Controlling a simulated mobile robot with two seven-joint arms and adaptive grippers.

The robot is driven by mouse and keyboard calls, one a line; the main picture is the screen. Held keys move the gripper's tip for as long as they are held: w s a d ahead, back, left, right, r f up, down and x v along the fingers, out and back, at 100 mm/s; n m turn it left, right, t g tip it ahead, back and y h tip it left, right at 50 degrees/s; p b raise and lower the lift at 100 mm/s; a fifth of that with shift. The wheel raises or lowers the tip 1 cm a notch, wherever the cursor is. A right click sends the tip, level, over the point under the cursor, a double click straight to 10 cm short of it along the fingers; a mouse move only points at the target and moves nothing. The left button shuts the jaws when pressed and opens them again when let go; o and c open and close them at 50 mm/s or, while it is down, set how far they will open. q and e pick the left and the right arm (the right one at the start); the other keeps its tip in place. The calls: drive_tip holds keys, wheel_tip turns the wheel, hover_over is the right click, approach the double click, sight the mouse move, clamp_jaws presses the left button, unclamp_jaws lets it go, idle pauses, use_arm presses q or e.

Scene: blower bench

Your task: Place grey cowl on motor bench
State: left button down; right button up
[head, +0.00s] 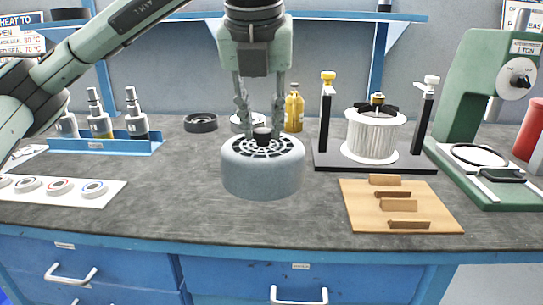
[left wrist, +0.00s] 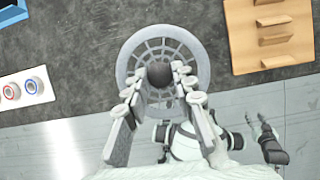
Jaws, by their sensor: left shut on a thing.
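The grey cowl (head: 262,178) is a squat round cup with a slotted top and a dark knob in the middle. My left gripper (head: 261,132) points straight down with its fingers shut on the knob. In the left wrist view the cowl (left wrist: 132,80) shows from above, with the fingers (left wrist: 160,78) at its knob. The cowl is upright; I cannot tell whether it touches the worktop. The motor bench (head: 330,162), a black base with two clamp posts and a white finned motor (head: 374,135), stands to its right.
A wooden slotted board (head: 360,215) lies front right, before the motor bench. A green press (head: 466,95) stands far right. A blue bottle rack (head: 75,146) and a white tray of rings (head: 110,192) are left. A yellow bottle (head: 294,110) stands behind.

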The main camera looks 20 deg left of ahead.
use_arm(q)
drive_tip(key=w, duration=0.1)
drive_tip(key=w+f, duration=0.2)
drive_tip(key=w, duration=0.1)
drive_tip(key=shift+d+f, duration=0.15)
drive_tip(key=shift+d, duration=0.1)
drive_tip(key=shift+w+d+f+p, duration=0.15)
drive_tip(key=shift+w+f, duration=0.2)
drive_tip(key=shift+w, duration=0.2)
drive_tip(key=shift+w+a+f+p, duration=0.15)
drive_tip(key=shift+w+f, duration=0.2)
drive_tip(key=shift+w, duration=0.2)
drive_tip(key=shift+w+d+f, duration=0.15)
drive_tip(key=shift+w, duration=0.1)
wheel_tip(320, 180, down, 4)
drive_tip(key=shift+f, duration=0.1)
drive_tip(key=c, duration=1.6)
unclamp_jaws()
drive_tip(key=o, duration=0.3)
drive_tip(key=shift+o, duration=0.2)
use_arm(e)
drive_tip(key=shift+w+a+f, duration=0.15)
drive_tip(key=shift+w+f, duration=0.15)
drive_tip(key=shift+f, duration=0.4)
